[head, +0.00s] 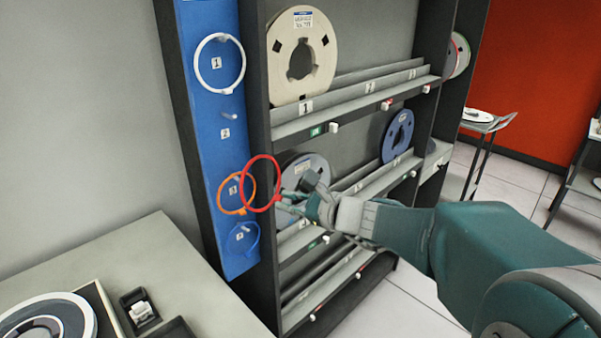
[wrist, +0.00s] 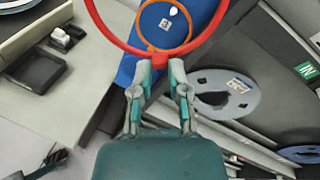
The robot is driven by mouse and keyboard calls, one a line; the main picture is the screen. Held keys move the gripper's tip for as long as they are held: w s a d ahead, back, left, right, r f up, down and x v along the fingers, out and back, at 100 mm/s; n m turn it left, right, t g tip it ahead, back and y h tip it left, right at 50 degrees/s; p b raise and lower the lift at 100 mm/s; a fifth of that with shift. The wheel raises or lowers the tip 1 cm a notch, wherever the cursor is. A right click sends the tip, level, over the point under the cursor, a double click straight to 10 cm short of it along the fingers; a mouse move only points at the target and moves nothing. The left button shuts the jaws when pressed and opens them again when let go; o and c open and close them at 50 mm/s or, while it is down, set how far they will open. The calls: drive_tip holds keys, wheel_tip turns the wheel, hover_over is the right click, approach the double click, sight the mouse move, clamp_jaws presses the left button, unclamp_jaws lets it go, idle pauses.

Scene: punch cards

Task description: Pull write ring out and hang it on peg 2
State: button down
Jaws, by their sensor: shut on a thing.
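A red ring (head: 279,178) is gripped at its lower right edge by my gripper (head: 287,202), which is shut on it. The ring hangs in the air in front of the blue peg board (head: 201,97). In the wrist view the red ring (wrist: 204,38) extends ahead of the fingertips (wrist: 158,66). Peg 2 (head: 229,117) is bare, above its label, and is up and left of the ring. A white ring (head: 199,55) hangs around label 1. An orange ring (head: 222,202) hangs at label 3, partly overlapped by the red ring. A blue ring (head: 232,246) hangs at label 4.
A dark shelf rack (head: 258,120) with tape reels stands right of the board, close to my gripper. A grey desk (head: 165,270) with a reel is at lower left. White-tiled floor (head: 395,300) is open at the lower right.

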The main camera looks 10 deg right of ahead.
wheel_tip(320, 180, up, 7)
drive_tip(key=s+d+m+t+h, duration=0.1)
drive_tip(key=s+d+m+t, duration=0.1)
drive_tip(key=t, duration=0.2)
drive_tip(key=x, duration=0.6)
drive_tip(key=shift+w+d, duration=0.1)
drive_tip(key=shift+w, duration=0.3)
drive_tip(key=x, duration=0.9)
drive_tip(key=shift+w+a+f, duration=0.2)
drive_tip(key=shift+w+a, duration=0.05)
drive_tip(key=shift+w, duration=0.1)
drive_tip(key=shift+f, duration=1.2)
drive_tip(key=c, duration=0.5)
unclamp_jaws()
drive_tip(key=shift+s, duration=0.1)
drive_tip(key=shift+c, duration=0.2)
